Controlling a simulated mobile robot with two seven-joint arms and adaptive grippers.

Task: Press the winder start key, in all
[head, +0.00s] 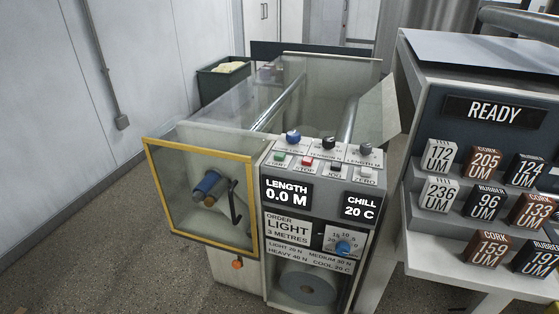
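The winder (300,240) stands in the middle of the head view. Its sloped top panel carries a row of keys: a green key (280,158) at the left, a red key (304,162), a black key (336,168) and a white key (366,173). The green key's label is too small to read; it is probably the start key. The display (287,192) reads LENGTH 0.0 M, and the other display (360,206) reads CHILL 20 C. An order card (288,227) reads LIGHT, 3 METRES. Neither of my grippers is in view.
Blue, black and grey knobs (293,136) stand behind the keys. A yellow-framed clear guard (200,200) covers rollers at the left. A rack of labelled blocks (485,205) under a READY sign stands close at the right. A bin (222,80) is behind. Floor at left is clear.

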